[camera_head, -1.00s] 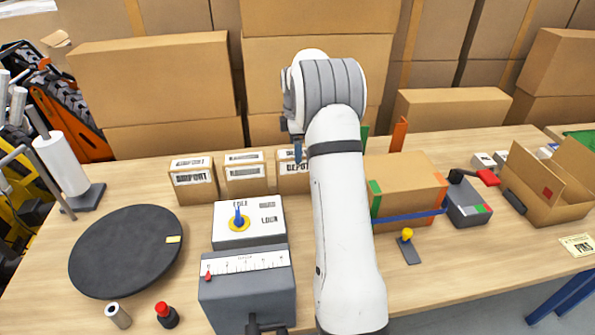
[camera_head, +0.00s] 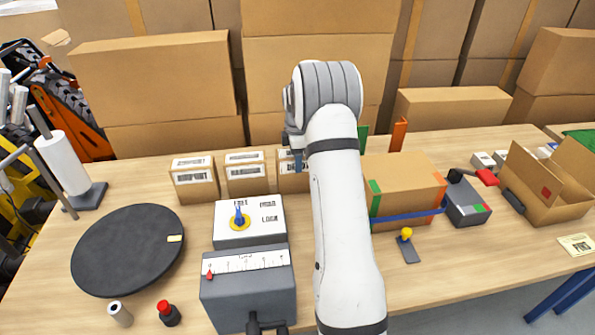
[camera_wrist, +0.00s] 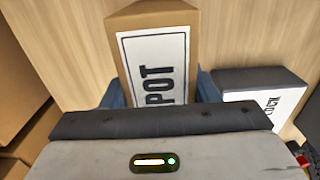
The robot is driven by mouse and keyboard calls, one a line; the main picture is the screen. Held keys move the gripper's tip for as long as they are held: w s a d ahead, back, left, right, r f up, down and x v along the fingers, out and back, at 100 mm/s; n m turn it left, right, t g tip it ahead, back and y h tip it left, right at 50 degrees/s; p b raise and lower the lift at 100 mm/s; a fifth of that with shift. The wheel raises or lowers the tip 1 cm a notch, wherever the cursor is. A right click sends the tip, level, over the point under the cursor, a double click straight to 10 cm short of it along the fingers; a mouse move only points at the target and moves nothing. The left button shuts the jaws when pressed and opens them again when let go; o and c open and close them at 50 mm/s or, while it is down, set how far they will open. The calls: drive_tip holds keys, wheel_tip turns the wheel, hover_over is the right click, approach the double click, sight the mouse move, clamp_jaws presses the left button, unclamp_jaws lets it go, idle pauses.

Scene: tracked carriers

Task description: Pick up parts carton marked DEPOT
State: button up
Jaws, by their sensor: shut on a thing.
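The parts carton marked DEPOT (camera_head: 288,183) is a small brown box with a white label. It stands on the table at the right end of a row of three cartons, and my arm hides its right part. In the wrist view the carton (camera_wrist: 188,22) shows a large label reading "POT", with the rest hidden. My gripper (camera_wrist: 160,92) has one blue finger on each side of the carton and is shut on it. In the head view the gripper (camera_head: 297,158) is mostly hidden behind my wrist. I cannot tell whether the carton is off the table.
Two similar cartons (camera_head: 195,182) (camera_head: 246,177) stand to the left. A black turntable (camera_head: 128,250) lies at left. A larger box (camera_head: 402,185) stands right of my arm. Big boxes (camera_head: 150,80) line the back.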

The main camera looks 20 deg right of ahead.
clamp_jaws()
idle(0.3)
drive_tip(key=shift+r, duration=0.1)
